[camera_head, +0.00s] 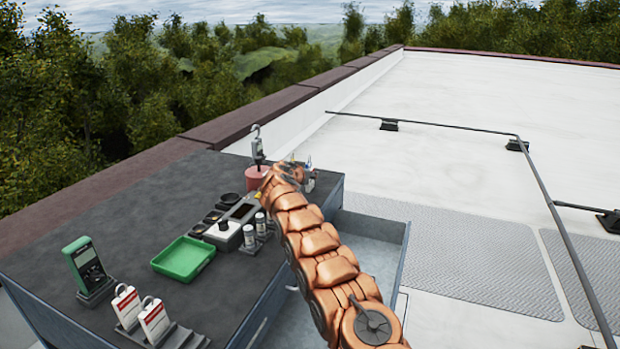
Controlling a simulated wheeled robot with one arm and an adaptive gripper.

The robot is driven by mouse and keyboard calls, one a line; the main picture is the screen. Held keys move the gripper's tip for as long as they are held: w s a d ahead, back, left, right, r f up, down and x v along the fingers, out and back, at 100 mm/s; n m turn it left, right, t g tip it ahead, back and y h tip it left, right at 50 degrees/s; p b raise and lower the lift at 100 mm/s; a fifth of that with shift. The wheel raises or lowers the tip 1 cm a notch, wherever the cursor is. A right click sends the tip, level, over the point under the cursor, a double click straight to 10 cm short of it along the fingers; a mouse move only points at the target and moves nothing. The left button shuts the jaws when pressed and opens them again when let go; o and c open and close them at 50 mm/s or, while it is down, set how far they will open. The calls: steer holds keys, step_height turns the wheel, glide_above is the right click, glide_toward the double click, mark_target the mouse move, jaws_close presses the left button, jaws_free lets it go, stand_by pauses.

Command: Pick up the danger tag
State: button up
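Two white tags with red bands and loops at the top stand side by side in a dark holder at the front left of the grey worktop. One is the left tag (127,306), the other the right tag (154,321); their print is too small to read. My gripper (288,172) is at the far right end of the worktop, beside a red round container (256,178), well apart from the tags. My own arm hides much of the gripper, and its fingers are too small to read as open or shut.
A green meter (85,265) stands left of the tags. A green tray (184,259) lies between them and a soldering-type unit with small bottles (248,236). A hook device (257,145) stands at the back. An open drawer (372,240) juts out right of the worktop (130,225).

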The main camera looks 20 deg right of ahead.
steer(key=shift+w+r+p, duration=0.15)
steer(key=shift+w+p, duration=0.15)
steer(key=shift+p, duration=0.55)
steer(key=shift+w+d+f+p, duration=0.15)
steer(key=shift+d+f+p, duration=0.05)
steer(key=shift+p, duration=0.55)
steer(key=shift+w+d+p, duration=0.15)
steer(key=shift+p, duration=0.55)
steer(key=shift+f+p, duration=0.1)
steer(key=shift+p, duration=0.25)
steer(key=shift+w+d+f+p, duration=0.15)
steer(key=shift+d+p, duration=0.1)
steer(key=shift+p, duration=0.35)
steer(key=shift+f, duration=0.1)
jaws_close()
